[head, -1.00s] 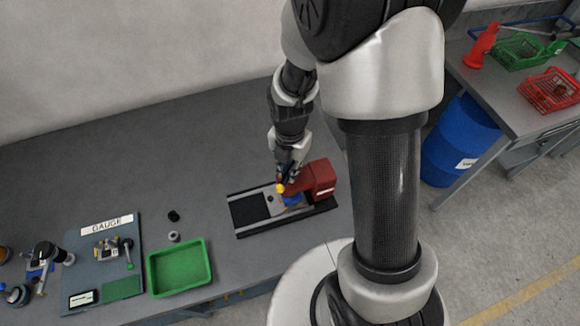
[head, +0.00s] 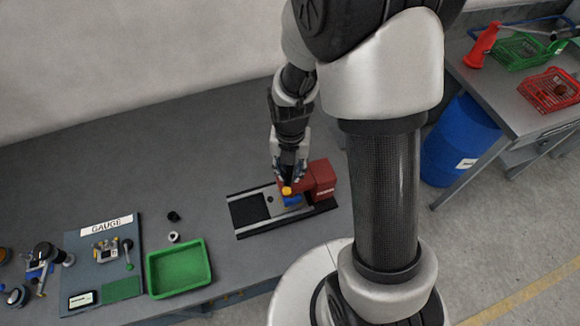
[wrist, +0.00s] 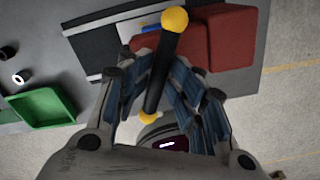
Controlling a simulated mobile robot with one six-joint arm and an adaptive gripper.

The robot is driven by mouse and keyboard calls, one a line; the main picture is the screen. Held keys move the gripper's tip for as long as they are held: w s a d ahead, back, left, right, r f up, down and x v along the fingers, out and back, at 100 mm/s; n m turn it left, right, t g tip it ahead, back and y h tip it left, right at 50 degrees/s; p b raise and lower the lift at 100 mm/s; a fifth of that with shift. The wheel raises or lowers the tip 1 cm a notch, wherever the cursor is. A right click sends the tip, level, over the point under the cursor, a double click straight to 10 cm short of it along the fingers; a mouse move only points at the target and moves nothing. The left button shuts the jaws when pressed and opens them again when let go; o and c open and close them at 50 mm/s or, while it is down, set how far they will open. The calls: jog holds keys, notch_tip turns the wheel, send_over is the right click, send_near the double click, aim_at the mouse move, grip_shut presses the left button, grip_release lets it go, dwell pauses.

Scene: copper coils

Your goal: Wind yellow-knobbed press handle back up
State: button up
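The press (head: 321,178) is a dark red block at the right end of a dark base plate (head: 250,212) on the grey bench. Its black handle (wrist: 161,75) with a yellow knob (wrist: 174,19) runs between my fingers in the wrist view; the knob also shows in the head view (head: 287,190). A second yellow ball (wrist: 148,117) is at the handle's near end. My gripper (wrist: 165,72) is over the press, pointing down, one finger on each side of the handle. The fingers lean inward, close to the handle; whether both touch it is unclear. A blue part (head: 292,201) sits below the knob.
A green tray (head: 179,268) and a gauge board (head: 103,262) with instruments lie to the left. A black and a white ring-like piece lie behind the tray. A blue barrel (head: 460,140) and a side table with baskets stand at right. The back of the bench is clear.

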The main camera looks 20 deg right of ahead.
jog(key=shift+r, duration=0.15)
dwell(0.3)
jog(key=shift+r+p, duration=2.8)
jog(key=shift+r, duration=0.7)
jog(key=shift+w, duration=0.1)
